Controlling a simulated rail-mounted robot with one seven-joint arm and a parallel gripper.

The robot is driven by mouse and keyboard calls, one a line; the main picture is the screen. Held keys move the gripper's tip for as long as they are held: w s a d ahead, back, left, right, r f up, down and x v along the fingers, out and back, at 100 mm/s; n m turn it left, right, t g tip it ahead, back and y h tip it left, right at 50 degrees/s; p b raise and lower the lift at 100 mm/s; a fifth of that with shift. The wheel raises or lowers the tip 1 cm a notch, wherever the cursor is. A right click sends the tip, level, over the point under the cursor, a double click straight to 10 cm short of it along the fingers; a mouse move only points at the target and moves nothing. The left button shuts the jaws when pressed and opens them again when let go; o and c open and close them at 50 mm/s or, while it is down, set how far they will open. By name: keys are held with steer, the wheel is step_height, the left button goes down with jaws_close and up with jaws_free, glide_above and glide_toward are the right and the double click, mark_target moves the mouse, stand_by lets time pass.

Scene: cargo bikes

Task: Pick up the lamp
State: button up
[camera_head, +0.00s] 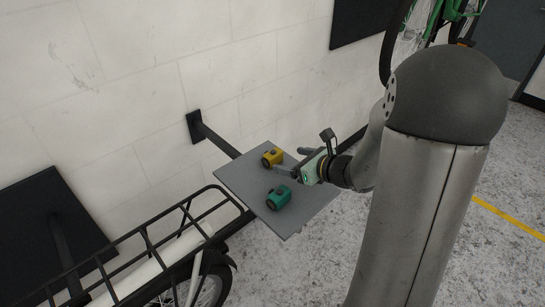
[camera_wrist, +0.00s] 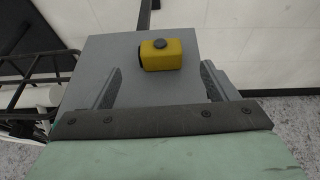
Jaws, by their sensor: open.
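Two small box-shaped lamps lie on a grey board. The yellow lamp (camera_head: 272,158) is near the board's far side, and the teal lamp (camera_head: 278,198) is near its near side. In the wrist view the yellow lamp (camera_wrist: 161,54) lies beyond the fingertips, roughly centred between them, with a dark round knob on it. My gripper (camera_head: 284,163) is over the board, close to the yellow lamp and pointing at it. In the wrist view its fingers (camera_wrist: 160,76) are spread wide with nothing between them. I cannot clearly make out the teal lamp in the wrist view.
The grey board (camera_head: 240,176) is held off the white block wall (camera_head: 120,80) by a dark bracket (camera_head: 215,139). A bike with a black rack (camera_head: 140,245) stands at the lower left. A green bike (camera_head: 440,22) is at the upper right. Speckled floor lies right of the board.

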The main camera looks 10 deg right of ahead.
mark_target(278, 156)
steer(key=p+x, duration=0.1)
steer(key=x, duration=0.8)
steer(key=shift+d+f, duration=0.1)
steer(key=c, duration=1.1)
